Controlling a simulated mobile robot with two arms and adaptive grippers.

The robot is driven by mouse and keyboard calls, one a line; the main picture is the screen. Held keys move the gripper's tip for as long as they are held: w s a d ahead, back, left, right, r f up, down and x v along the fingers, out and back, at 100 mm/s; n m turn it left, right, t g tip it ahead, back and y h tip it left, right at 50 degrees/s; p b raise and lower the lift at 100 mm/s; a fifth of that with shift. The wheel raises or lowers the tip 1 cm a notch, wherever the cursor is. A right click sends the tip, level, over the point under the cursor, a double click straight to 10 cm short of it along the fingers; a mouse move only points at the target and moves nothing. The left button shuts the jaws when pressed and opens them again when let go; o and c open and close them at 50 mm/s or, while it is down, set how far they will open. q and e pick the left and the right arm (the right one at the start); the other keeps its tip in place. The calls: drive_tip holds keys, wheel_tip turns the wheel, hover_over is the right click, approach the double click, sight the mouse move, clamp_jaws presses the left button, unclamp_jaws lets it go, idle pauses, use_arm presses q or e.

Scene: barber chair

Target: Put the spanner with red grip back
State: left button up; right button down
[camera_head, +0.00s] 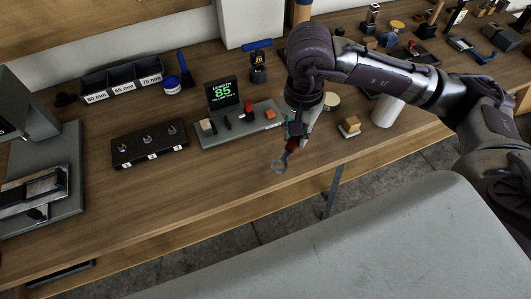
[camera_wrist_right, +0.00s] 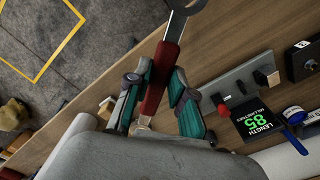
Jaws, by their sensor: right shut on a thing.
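The spanner with red grip (camera_head: 280,165) hangs from my right gripper (camera_head: 297,130) over the front part of the workbench, its ring-shaped metal head pointing down and toward the front edge. In the right wrist view, the red grip (camera_wrist_right: 160,82) sits between the two teal-padded fingers of my right gripper (camera_wrist_right: 160,90), which are shut on it. The metal head extends past the fingers to the top of that view. My left gripper is not in view. I cannot tell which place the spanner belongs to.
A grey stand with a display reading 85 (camera_head: 222,92) stands behind the gripper. Left of it are a black block with numbered pegs (camera_head: 150,145) and labelled bins (camera_head: 122,82). A white cylinder (camera_head: 387,110) and small wooden block (camera_head: 349,127) stand right. The bench (camera_head: 120,215) is bare at front left.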

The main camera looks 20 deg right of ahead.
wheel_tip(320, 180, down, 4)
drive_tip(key=d+m+b, duration=0.2)
drive_tip(key=m+b, duration=0.1)
drive_tip(key=m, duration=0.3)
drive_tip(key=m+p, duration=0.1)
drive_tip(key=p, duration=0.2)
hover_over(253, 165)
wheel_tip(253, 165, down, 7)
drive_tip(key=shift+s+d+f, duration=0.1)
wheel_tip(253, 165, down, 4)
drive_tip(key=shift+p, duration=0.7)
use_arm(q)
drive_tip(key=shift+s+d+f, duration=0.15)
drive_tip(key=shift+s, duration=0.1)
use_arm(e)
drive_tip(key=shift+f, duration=0.1)
drive_tip(key=shift+f+b, duration=0.2)
drive_tip(key=shift+b, duration=0.1)
drive_tip(key=c, duration=1)
unclamp_jaws()
drive_tip(key=shift+r, duration=0.1)
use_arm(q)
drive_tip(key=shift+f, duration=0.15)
